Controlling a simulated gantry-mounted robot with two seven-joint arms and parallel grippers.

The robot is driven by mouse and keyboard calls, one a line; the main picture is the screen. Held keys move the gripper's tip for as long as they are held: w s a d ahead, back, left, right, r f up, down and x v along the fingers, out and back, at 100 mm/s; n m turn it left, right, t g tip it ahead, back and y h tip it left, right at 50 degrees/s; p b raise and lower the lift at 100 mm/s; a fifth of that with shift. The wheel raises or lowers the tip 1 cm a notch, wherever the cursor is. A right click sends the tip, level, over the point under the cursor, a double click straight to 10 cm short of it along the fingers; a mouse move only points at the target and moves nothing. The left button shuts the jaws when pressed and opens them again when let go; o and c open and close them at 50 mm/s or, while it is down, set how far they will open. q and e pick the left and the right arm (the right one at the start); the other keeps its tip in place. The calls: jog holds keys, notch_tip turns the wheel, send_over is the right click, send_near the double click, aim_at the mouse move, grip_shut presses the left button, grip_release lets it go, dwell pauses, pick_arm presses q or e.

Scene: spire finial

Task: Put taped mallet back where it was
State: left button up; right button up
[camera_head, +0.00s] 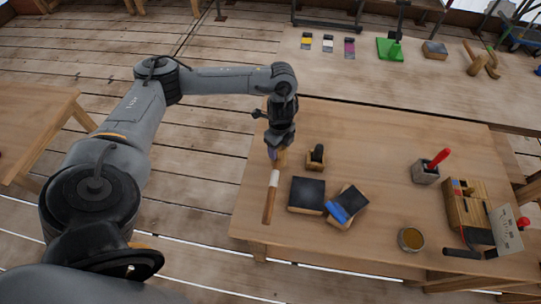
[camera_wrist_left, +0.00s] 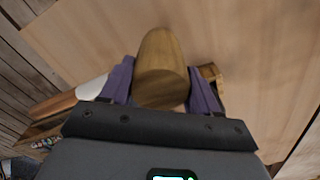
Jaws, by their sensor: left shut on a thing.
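My left gripper (camera_head: 281,150) points down at the left part of the wooden table. It is shut on the wooden mallet; in the left wrist view the purple fingers (camera_wrist_left: 160,88) clasp its rounded wooden body (camera_wrist_left: 162,62). A wooden handle-like piece (camera_head: 268,207) with a white taped band (camera_head: 274,178) stretches from below the gripper toward the front edge. It also shows left of the fingers in the left wrist view (camera_wrist_left: 58,104). The fingers hide where it meets the held wood. My right gripper is not in view.
Right of the gripper are a small wooden block with a dark knob (camera_head: 316,157), a dark square block (camera_head: 306,194) and a blue-banded block (camera_head: 347,205). A round tin (camera_head: 411,239), a grey holder (camera_head: 425,173) and a wooden rack (camera_head: 465,209) stand farther right. The table's middle is clear.

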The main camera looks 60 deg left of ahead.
pick_arm(q)
jog(key=s+a+f, duration=0.1)
jog(key=a+f, duration=0.2)
jog(key=f, duration=0.3)
jog(key=shift+s+a, duration=0.2)
jog(key=shift+a, duration=0.05)
dwell(0.3)
jog(key=o, duration=1.4)
jog(key=shift+f, duration=0.1)
